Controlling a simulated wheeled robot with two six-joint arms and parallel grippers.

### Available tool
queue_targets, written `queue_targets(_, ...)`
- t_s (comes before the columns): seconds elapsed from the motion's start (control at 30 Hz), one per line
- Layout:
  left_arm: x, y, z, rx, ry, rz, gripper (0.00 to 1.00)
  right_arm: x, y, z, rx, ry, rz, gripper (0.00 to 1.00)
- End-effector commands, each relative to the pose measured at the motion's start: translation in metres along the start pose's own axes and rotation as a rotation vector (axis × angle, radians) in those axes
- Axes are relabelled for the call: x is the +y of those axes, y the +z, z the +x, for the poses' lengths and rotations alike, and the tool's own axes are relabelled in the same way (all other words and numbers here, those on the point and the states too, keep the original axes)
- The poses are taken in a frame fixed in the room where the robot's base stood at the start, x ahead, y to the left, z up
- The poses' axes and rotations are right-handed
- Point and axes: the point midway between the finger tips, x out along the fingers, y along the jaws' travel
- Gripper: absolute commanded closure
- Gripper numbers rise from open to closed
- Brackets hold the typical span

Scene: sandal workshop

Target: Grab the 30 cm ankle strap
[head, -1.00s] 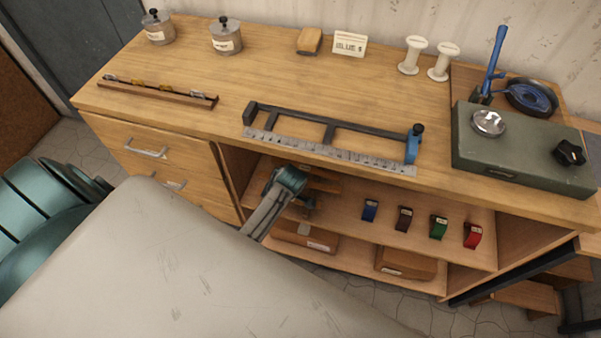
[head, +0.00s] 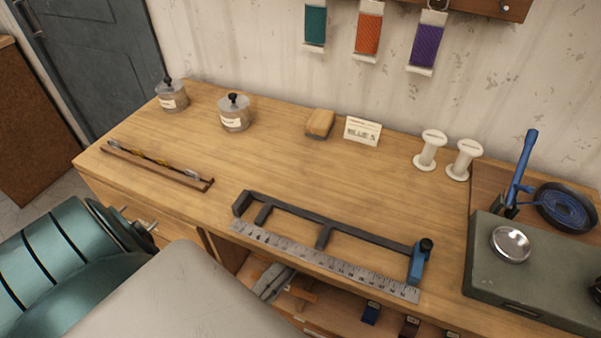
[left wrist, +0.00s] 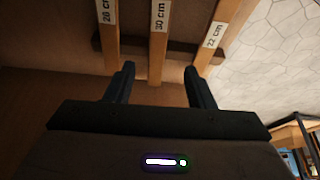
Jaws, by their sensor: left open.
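In the left wrist view the 30 cm ankle strap (left wrist: 157,58) is a tan strip with a white "30 cm" label. It is the middle of three strips. A strip whose label looks like "26 cm" or "20 cm" (left wrist: 109,45) is to its left, and a 22 cm strip (left wrist: 211,50) is to its right. My left gripper (left wrist: 159,68) is open and empty, with the lower end of the 30 cm strip between its fingertips in the picture. I cannot tell how far apart they are in depth. In the head view its fingers are hidden below the tabletop. My right gripper is not in view.
The wooden workbench (head: 300,165) carries a clamp-like bar with a ruler (head: 325,262), two jars, two white spools and a green box (head: 535,280). Its front edge overhangs the open shelf (head: 325,320), where a blue item (head: 371,313) and a brown item (head: 410,326) sit.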

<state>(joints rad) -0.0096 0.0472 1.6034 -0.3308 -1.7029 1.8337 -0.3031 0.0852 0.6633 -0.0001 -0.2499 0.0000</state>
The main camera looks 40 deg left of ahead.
Motion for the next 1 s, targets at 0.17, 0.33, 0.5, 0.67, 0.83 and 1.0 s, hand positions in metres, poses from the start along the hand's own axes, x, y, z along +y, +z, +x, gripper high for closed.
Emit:
queue_targets(0.17,0.002,-0.006,0.019,0.004,-0.001,0.001,0.51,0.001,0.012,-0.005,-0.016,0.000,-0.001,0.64)
queue_targets(0.33,0.005,-0.010,0.046,0.003,-0.002,0.001,0.51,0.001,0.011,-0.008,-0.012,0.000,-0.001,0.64)
queue_targets(0.5,0.005,-0.009,0.059,0.000,-0.001,0.001,0.51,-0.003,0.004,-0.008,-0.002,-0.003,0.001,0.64)
queue_targets(0.67,0.005,-0.009,0.060,0.000,0.001,0.001,0.51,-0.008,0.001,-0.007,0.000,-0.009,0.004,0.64)
queue_targets(0.83,0.005,-0.009,0.060,0.000,0.001,0.001,0.74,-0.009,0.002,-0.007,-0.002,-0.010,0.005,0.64)
queue_targets(1.0,0.005,-0.009,0.060,0.000,0.000,0.001,0.99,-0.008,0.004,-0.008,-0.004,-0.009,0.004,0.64)
